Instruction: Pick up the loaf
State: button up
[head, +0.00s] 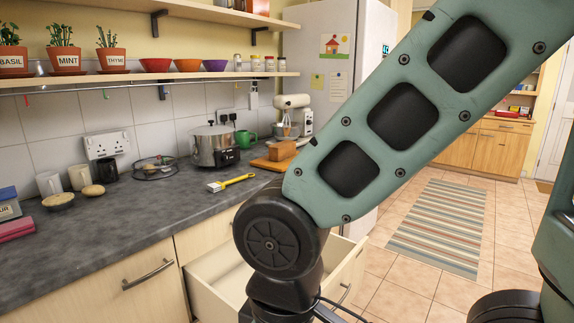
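The loaf (281,150) is a brown block at the far right part of the counter. It rests on a wooden board (262,164), beside the stand mixer. My arm crosses the right half of the view, and its elbow joint hangs in front of the counter edge, nearer to me than the loaf. The arm hides the right part of the board. My gripper itself is not in the picture, so its state does not show.
An open drawer (207,282) juts out below the counter. A yellow brush (232,182) lies in front of the board. A metal pot (214,145) stands left of the loaf, and a stand mixer (294,112) behind it.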

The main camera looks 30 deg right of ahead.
aim_at(279, 152)
jog(key=i+l, duration=0.25)
jog(key=i, duration=0.15)
jog(key=i+l+u, duration=0.1)
jog(key=l, duration=0.25)
jog(key=i+l+u, duration=0.15)
jog(key=i+l, duration=0.15)
jog(key=i+l+u, duration=0.1)
jog(key=l, duration=0.3)
jog(key=i+l+u, duration=0.1)
jog(key=l, duration=0.3)
jog(key=l+u, duration=0.3)
jog(key=l, duration=1.05)
jog(key=l+u, duration=0.3)
jog(key=l, duration=1.05)
jog(key=i+l, duration=0.1)
jog(key=l, duration=0.25)
jog(key=i+l, duration=0.1)
jog(key=l, duration=0.25)
jog(key=i, duration=0.1)
